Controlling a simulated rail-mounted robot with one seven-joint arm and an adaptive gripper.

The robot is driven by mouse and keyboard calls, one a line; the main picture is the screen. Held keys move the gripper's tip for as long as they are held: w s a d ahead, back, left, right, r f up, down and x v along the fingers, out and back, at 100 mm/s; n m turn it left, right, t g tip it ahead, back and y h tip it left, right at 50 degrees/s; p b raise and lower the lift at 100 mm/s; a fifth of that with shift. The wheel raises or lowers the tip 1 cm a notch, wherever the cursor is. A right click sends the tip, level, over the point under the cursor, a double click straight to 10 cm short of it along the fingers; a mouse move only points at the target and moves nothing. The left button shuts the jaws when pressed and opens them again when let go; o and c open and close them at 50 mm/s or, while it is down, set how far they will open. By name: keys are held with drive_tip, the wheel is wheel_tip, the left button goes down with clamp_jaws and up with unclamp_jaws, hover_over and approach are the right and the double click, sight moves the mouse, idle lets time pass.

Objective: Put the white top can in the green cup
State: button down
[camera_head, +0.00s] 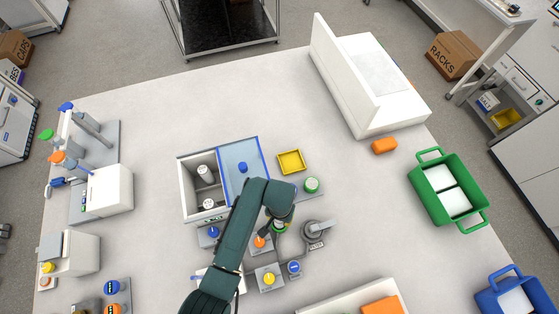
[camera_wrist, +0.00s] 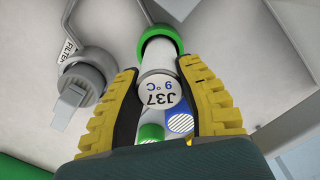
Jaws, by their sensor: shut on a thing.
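My gripper (camera_head: 280,226) is shut on the white top can (camera_wrist: 160,92), whose round top reads J37 9°C. The can sits between my yellow ridged fingers in the wrist view. In the head view my arm and gripper hide most of the can.
A grey filter device (camera_head: 316,233) stands close to the right of my gripper. Orange (camera_head: 261,241), blue (camera_head: 294,267) and yellow (camera_head: 269,279) round pieces stand close below it. A blue-lidded box (camera_head: 241,160) stands to the left.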

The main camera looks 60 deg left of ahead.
drive_tip(key=shift+f, duration=0.15)
drive_tip(key=c, duration=0.8)
unclamp_jaws()
drive_tip(key=shift+o, duration=0.2)
